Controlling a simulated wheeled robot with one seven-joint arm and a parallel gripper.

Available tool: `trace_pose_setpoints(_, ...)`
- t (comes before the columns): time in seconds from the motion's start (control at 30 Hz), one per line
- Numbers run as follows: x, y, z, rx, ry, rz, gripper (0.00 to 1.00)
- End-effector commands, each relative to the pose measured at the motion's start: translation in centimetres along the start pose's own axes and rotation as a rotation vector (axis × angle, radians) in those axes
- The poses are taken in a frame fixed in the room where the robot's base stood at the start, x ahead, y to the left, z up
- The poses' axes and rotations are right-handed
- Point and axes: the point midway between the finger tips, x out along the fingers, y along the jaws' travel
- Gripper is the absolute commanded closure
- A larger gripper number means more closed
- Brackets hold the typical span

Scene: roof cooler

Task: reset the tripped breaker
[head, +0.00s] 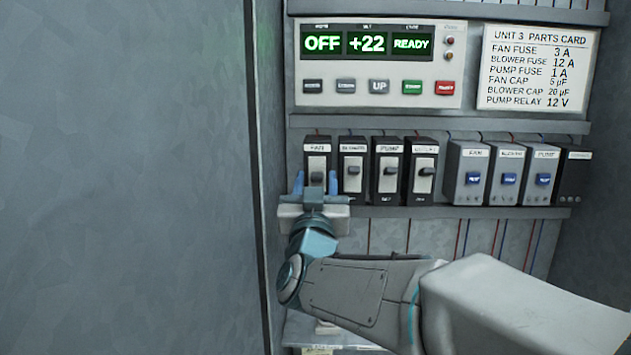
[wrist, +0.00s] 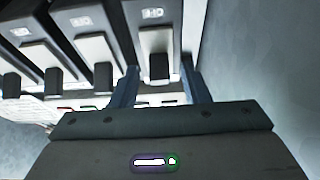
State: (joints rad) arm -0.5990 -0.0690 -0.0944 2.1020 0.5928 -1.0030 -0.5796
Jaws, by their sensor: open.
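A row of black breakers with pale faces and dark levers sits on the middle shelf in the head view. The fan breaker (head: 317,150) is leftmost, and its lever (head: 317,177) sits lower than the others. The blower breaker (head: 353,160), the pump breaker (head: 390,155) and a fourth breaker (head: 424,158) have levers around mid-height. My gripper (head: 315,177) is open in front of the fan breaker, one blue finger each side of its lever. The wrist view shows the fan lever (wrist: 158,66) between the open fingers (wrist: 159,78); I cannot tell whether they touch the breaker.
A display panel (head: 380,100) above reads OFF, +22 and READY over a row of buttons. A parts card (head: 537,70) hangs at the right. Grey modules with blue buttons, such as the fan module (head: 467,160), stand right of the breakers. A grey wall (head: 130,180) bounds the left.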

Motion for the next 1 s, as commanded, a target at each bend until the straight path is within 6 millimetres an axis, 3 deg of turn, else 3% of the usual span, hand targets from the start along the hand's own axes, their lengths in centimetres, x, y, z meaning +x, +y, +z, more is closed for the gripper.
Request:
trace_pose_setpoints(0.1,0.0,0.0,0.0,0.000,0.000,0.000,0.61)
trace_pose_setpoints(0.23,0.0,0.0,0.0,0.000,0.000,0.000,0.97)
trace_pose_setpoints(0.27,0.0,0.0,0.0,0.000,0.000,0.000,1.00)
trace_pose_setpoints(1.0,-0.4,0.0,1.3,0.002,0.136,0.001,1.00)
